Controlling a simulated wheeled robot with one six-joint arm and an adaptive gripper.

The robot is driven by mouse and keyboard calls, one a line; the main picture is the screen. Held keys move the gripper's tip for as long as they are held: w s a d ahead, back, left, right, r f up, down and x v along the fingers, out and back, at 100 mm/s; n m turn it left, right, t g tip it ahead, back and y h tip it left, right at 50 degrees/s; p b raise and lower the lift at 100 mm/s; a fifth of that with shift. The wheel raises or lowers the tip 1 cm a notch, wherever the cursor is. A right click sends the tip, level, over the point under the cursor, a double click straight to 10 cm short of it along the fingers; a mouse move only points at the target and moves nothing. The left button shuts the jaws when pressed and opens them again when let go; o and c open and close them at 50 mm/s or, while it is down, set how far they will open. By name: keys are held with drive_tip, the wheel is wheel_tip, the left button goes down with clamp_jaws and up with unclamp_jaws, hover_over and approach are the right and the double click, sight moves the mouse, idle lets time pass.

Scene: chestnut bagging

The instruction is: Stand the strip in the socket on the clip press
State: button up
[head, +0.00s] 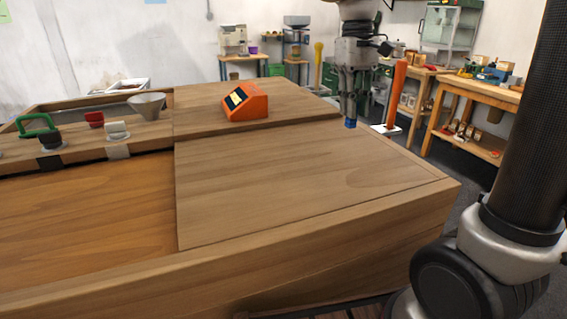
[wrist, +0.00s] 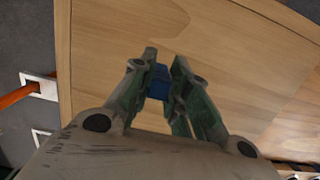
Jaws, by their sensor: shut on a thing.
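My gripper (head: 349,100) points down over the right far part of the workbench (head: 290,170). It is shut on a small blue piece (head: 350,123), which I take for the strip; its lower end shows below the fingertips. In the wrist view the blue strip (wrist: 158,82) sits between the two fingers, partly hidden by them. An orange wedge-shaped device (head: 246,102) with a dark face and a yellow patch stands on the raised back board, left of my gripper. I cannot tell whether it is the clip press, and no socket can be made out.
A grey funnel (head: 147,105), a green handle (head: 37,124), a red piece (head: 94,119) and a white piece (head: 116,130) are on the left ledge. The right bench panel is clear. Other tables (head: 476,92) stand behind.

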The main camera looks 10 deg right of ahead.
sight(348, 127)
drive_tip(key=f, duration=0.5)
drive_tip(key=shift+w+a+f, duration=0.15)
drive_tip(key=shift+a+f, duration=0.1)
drive_tip(key=shift+f, duration=2.25)
drive_tip(key=o, duration=0.9)
drive_tip(key=shift+f, duration=0.1)
drive_tip(key=shift+c, duration=0.2)
